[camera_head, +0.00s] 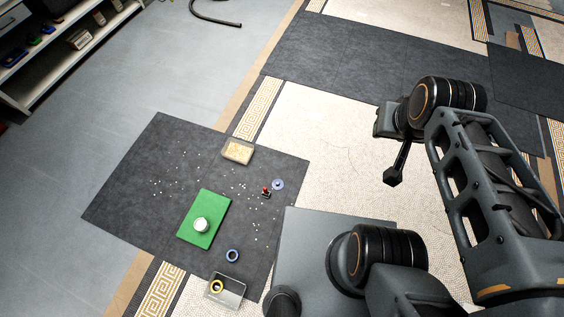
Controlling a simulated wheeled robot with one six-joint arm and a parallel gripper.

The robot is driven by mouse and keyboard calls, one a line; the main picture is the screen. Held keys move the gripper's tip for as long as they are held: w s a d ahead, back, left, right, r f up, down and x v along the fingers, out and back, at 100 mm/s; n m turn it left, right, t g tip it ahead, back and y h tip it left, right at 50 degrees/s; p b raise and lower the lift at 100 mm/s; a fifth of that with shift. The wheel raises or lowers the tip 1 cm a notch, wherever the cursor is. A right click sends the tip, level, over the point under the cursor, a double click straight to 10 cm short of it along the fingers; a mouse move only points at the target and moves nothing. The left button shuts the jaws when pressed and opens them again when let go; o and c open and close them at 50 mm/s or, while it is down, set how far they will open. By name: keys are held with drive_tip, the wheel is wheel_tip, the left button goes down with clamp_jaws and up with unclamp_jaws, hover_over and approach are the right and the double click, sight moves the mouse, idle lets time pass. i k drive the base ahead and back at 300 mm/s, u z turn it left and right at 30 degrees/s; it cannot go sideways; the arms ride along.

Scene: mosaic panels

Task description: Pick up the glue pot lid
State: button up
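A small blue disc (278,184) lies flat on the dark mat, with a paler spot in its middle; it may be the glue pot lid, but it is too small to be sure. A white round pot (201,225) stands on a green board (211,207); I cannot tell whether its white top is a separate lid. The end of my arm is at the right, well above the floor and apart from these things. My gripper (393,178) seems to be the dark part hanging there; its fingers cannot be made out.
A red-and-dark small object (265,192) stands beside the blue disc. A blue ring (233,255), a grey tray (238,287) with a yellow ring (216,287), a tan sponge-like block (238,151) and scattered white chips share the mat (130,205). Shelves (60,60) stand at upper left.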

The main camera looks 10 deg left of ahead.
sight(277, 184)
drive_tip(key=i, duration=2.9)
drive_tip(key=u, duration=5.3)
